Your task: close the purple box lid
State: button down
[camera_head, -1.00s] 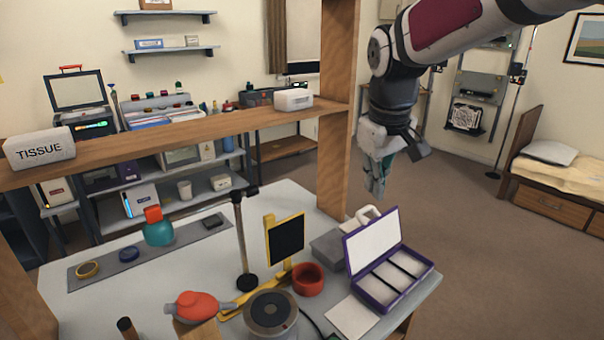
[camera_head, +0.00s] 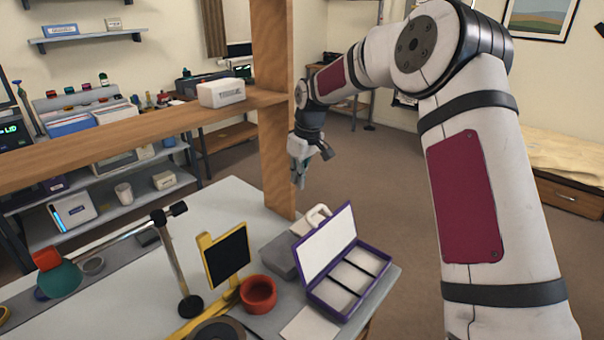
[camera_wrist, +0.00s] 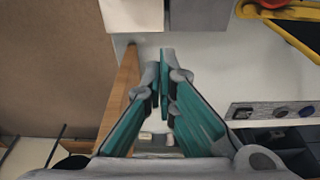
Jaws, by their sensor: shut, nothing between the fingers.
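The purple box (camera_head: 345,280) stands at the right end of the white table with its lid (camera_head: 327,240) raised and tilted back. The lid has a white inner face and a purple rim. The tray has several white compartments with dark dividers and looks empty. The purple box cannot be made out in the wrist view.
A wooden post (camera_head: 272,120) and shelf beam (camera_head: 120,135) stand close to my gripper. A grey case (camera_head: 280,255) sits behind the lid. A red ring-shaped cup (camera_head: 258,293), a yellow-framed black panel (camera_head: 226,256) and a lamp stand (camera_head: 177,260) are to the left. Open floor lies right.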

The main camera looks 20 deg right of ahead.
notch_tip(320, 180, down, 7)
jog(key=shift+s+d+r+p, duration=0.35)
jog(key=shift+s+p, duration=0.2)
jog(key=shift+s, duration=0.05)
jog(key=shift+s+d+r+p, duration=0.35)
jog(key=shift+s+p, duration=0.15)
jog(key=shift+s, duration=0.1)
